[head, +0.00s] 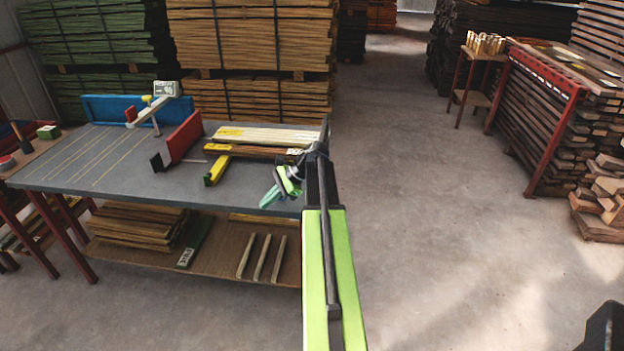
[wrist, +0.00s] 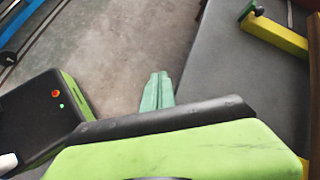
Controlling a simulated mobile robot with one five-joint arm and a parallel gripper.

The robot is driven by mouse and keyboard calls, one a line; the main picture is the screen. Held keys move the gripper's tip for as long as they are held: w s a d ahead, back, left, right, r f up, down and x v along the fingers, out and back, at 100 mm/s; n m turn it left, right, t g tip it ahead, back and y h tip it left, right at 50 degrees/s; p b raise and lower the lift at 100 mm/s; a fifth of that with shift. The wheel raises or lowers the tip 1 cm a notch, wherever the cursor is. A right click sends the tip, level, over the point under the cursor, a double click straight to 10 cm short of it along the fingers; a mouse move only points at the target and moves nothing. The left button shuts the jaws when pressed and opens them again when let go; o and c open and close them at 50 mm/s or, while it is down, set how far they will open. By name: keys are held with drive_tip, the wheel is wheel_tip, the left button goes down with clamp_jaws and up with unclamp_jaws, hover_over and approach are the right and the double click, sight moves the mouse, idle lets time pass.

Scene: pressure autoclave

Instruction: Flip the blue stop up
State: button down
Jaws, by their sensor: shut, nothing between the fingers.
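The blue stop appears to be the long blue piece (head: 125,108) at the far left edge of the grey table in the head view. It looks raised like a low board, but its hinge and exact tilt cannot be made out. A white and red device on a post stands partly in front of its right part. My gripper (head: 268,198) is over the table's near right edge, well apart from the blue piece. Its green fingers also show in the wrist view (wrist: 158,90), shut and empty, pointing past the table edge over the floor.
The grey table (head: 70,165) holds a red upright plate (head: 184,137), a yellow bar (head: 217,170), stacked boards (head: 265,136) and the post device (head: 166,89). The yellow bar shows in the wrist view (wrist: 273,36).

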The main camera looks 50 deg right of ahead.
drive_tip(key=s+a+f+n+g+h, duration=0.1)
drive_tip(key=a+f+n+g+h, duration=0.1)
drive_tip(key=a+n, duration=0.5)
drive_tip(key=s+a+f+n+g+h, duration=0.2)
drive_tip(key=a+n, duration=0.5)
drive_tip(key=a, duration=1.2)
drive_tip(key=s+a+f+n+g+h, duration=0.1)
drive_tip(key=a+f+n+h, duration=0.1)
drive_tip(key=a+n, duration=0.6)
drive_tip(key=a, duration=0.4)
drive_tip(key=shift+s+a+f+g+h, duration=0.25)
drive_tip(key=shift+s+a+g+h, duration=0.05)
drive_tip(key=shift+s+a+g, duration=0.1)
drive_tip(key=shift+a, duration=0.1)
